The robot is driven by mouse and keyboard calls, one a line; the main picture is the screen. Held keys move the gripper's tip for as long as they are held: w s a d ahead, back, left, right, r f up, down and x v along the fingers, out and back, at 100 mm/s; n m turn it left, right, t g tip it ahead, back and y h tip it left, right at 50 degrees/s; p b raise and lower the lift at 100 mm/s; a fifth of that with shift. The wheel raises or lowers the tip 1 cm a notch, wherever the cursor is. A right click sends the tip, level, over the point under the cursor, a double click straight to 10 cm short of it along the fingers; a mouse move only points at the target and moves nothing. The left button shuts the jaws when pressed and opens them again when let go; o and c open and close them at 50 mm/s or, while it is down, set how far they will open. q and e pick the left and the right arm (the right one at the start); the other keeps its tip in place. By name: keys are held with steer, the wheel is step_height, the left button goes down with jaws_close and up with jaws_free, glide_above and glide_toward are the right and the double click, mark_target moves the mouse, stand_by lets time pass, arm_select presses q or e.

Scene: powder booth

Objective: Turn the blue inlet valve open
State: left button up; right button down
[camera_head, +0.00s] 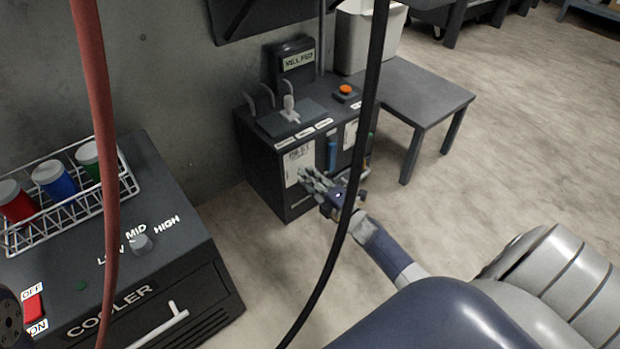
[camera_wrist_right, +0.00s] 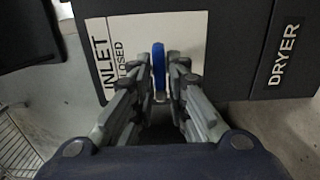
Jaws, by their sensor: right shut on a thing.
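The blue inlet valve (camera_wrist_right: 159,72) shows edge-on in the right wrist view as a narrow upright handle. In the head view a blue upright piece (camera_head: 332,152), which looks like the same handle, is on the front of the dark dryer cabinet (camera_head: 262,168). My right gripper (camera_wrist_right: 162,78) is shut on the handle, with a finger on each side of it; it also shows in the head view (camera_head: 322,180), low at the cabinet front. My left gripper is not in view.
A grey side table (camera_head: 425,95) adjoins the cabinet, with a pale bin (camera_head: 365,38) behind. A cooler (camera_head: 150,200) with a wire rack of cups (camera_head: 65,235) stands at left. Red (camera_head: 95,120) and black (camera_head: 345,215) hoses hang across the head view. Floor at right is clear.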

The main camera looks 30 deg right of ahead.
steer(key=shift+a, duration=0.15)
steer(key=c, duration=1.7)
jaws_free()
steer(key=shift+s, duration=0.1)
steer(key=s, duration=0.8)
steer(key=s+d, duration=0.1)
steer(key=s, duration=0.2)
steer(key=shift+s, duration=0.4)
